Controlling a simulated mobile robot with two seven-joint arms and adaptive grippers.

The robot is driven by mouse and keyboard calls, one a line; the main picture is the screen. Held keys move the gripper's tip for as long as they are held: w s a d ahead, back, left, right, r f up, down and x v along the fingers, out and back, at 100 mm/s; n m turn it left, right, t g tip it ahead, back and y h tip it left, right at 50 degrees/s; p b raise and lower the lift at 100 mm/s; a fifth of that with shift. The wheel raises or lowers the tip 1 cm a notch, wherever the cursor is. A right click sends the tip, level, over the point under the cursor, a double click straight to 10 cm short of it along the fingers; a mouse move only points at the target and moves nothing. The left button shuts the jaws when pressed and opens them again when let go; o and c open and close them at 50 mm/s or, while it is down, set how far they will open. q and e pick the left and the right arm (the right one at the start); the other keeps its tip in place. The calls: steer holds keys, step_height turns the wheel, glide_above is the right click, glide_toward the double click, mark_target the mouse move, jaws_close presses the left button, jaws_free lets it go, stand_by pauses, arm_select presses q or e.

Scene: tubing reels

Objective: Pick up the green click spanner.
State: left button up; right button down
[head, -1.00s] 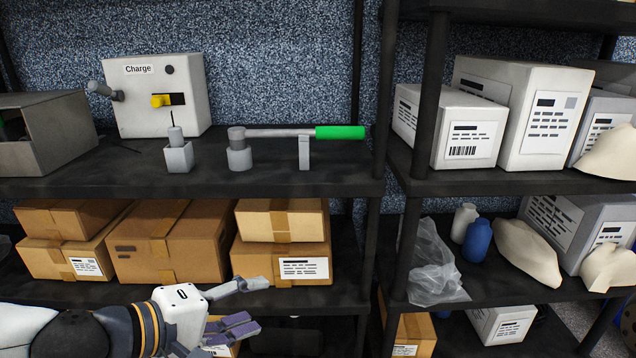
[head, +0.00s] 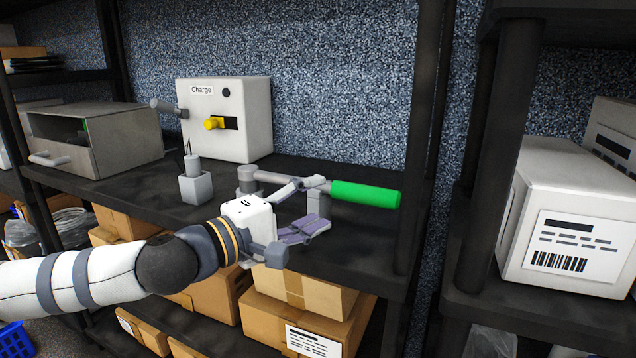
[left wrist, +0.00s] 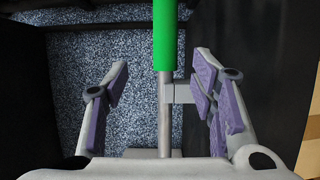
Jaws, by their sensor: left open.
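The click spanner has a green handle (head: 365,194) and a grey shaft. It lies level above the upper shelf, its shaft end at a round grey holder (head: 249,180) and its middle at an upright grey post. My left gripper (head: 322,204) is open at the shaft, close to the handle. In the left wrist view the spanner (left wrist: 164,40) runs between the two spread purple-padded fingers of the gripper (left wrist: 161,72), with a gap on each side. The gripper hides part of the shaft and post in the head view. My right gripper is not in view.
A white box labelled Charge (head: 240,120) with a yellow knob stands behind on the upper shelf (head: 365,250). A small grey block (head: 196,188) and a grey open box (head: 110,138) are to the left. Cardboard boxes fill the shelf below. A dark rack post stands right of the handle.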

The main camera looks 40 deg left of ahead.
mark_target(342, 194)
arm_select(q)
steer(key=w+b, duration=0.1)
steer(key=w, duration=0.2)
steer(key=w+b, duration=0.1)
steer(key=w, duration=0.2)
steer(key=w+d+f+b, duration=0.1)
steer(key=w, duration=0.2)
steer(key=shift+d+f, duration=0.1)
steer(key=shift+w, duration=0.2)
steer(key=shift+r, duration=0.35)
jaws_close()
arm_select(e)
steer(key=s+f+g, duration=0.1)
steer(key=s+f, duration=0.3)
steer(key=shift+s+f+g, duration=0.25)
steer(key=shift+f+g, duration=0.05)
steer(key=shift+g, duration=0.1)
